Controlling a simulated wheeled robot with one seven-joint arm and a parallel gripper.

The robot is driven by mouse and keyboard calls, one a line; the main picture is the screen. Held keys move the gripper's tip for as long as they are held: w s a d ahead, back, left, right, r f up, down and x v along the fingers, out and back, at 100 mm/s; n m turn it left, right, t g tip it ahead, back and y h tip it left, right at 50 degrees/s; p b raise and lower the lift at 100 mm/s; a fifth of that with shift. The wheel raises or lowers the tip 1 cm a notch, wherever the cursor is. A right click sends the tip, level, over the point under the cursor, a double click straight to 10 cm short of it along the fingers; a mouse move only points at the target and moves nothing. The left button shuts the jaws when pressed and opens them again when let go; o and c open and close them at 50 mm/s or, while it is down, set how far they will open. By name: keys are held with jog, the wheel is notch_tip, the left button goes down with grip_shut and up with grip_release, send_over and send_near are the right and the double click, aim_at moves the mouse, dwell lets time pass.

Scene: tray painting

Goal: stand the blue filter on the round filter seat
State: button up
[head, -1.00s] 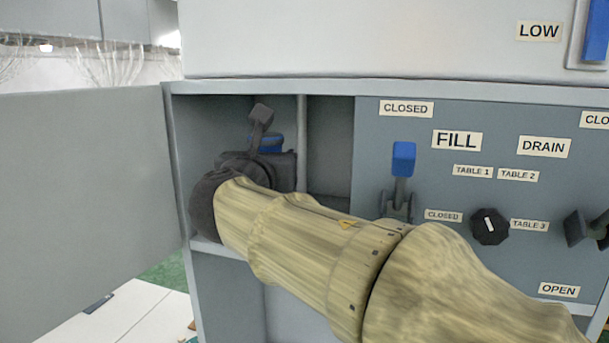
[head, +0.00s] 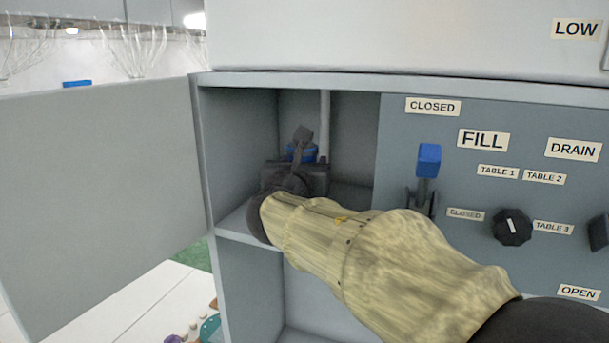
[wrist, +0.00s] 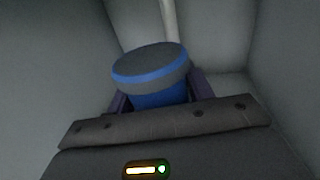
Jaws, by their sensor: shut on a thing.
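The blue filter (wrist: 150,72) is a short cylinder with a grey top and a blue rim. It sits between my gripper's fingers (wrist: 160,97) in the wrist view, and my gripper is shut on it. In the head view only a bit of the blue filter (head: 303,153) shows behind my dark gripper (head: 297,178), inside the open cabinet compartment. A pale vertical pipe (wrist: 168,18) rises behind the filter. The filter looks slightly tilted in the wrist view. The round filter seat cannot be made out, and what is under the filter is hidden.
The cabinet door (head: 100,180) stands open at the left. Compartment walls are close on both sides, with a shelf (head: 236,224) below. To the right is a panel with a blue-handled FILL lever (head: 429,160) and a black knob (head: 512,227).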

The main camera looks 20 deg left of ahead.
jog(key=shift+f, duration=0.8)
jog(key=shift+w+f+p, duration=0.25)
jog(key=shift+f+p, duration=0.2)
jog(key=shift+p, duration=0.15)
jog(key=shift+f+b, duration=0.15)
jog(key=shift+b, duration=0.15)
jog(key=o, duration=1)
